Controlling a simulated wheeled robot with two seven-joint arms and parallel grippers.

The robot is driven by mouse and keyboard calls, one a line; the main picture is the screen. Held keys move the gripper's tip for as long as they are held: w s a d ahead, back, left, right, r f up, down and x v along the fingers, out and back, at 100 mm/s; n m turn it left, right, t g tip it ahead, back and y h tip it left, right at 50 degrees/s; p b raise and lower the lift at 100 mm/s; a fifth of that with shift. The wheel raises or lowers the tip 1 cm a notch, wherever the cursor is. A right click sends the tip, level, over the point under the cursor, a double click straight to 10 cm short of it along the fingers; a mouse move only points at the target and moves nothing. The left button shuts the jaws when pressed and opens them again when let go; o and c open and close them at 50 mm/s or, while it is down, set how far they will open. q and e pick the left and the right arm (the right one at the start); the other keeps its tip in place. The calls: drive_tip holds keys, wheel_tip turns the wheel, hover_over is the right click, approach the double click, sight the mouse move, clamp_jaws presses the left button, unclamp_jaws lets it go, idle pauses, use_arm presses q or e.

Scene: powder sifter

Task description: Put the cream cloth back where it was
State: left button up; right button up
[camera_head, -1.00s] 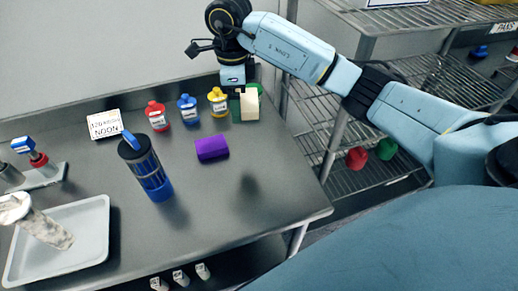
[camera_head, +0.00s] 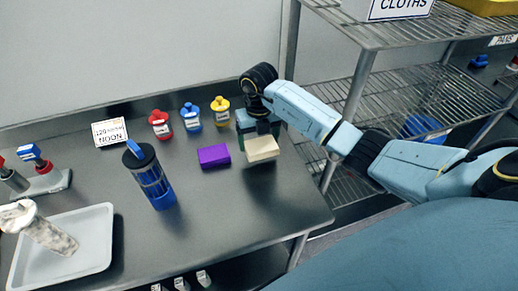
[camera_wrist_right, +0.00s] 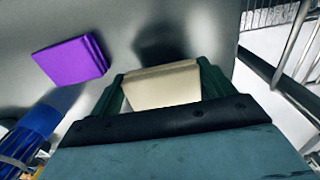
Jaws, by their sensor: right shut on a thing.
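The cream cloth (camera_head: 262,150) is a folded, block-like pad, held between the dark green fingers of my right gripper (camera_head: 260,138). In the right wrist view the cream cloth (camera_wrist_right: 162,88) sits between both fingertips of the right gripper (camera_wrist_right: 162,92), with a dark shadow on the table apart from it. It appears to be a little above the metal table. A purple folded cloth (camera_head: 214,156) lies flat on the table just left of the cream one, and it also shows in the right wrist view (camera_wrist_right: 70,62). My left gripper is not in view.
Red (camera_head: 160,126), blue (camera_head: 191,118) and yellow (camera_head: 221,111) bottles stand along the back. A blue shaker (camera_head: 150,178) stands left of the purple cloth. A grey tray (camera_head: 95,258) is at front left. The table's front right (camera_head: 250,205) is clear. Wire shelving (camera_head: 400,100) stands right.

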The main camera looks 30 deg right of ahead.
sight(259, 149)
drive_tip(key=shift+f, duration=2)
drive_tip(key=shift+f, duration=0.1)
drive_tip(key=o, duration=0.9)
drive_tip(key=shift+f, duration=0.1)
wheel_tip(259, 149, up, 12)
drive_tip(key=shift+r, duration=0.2)
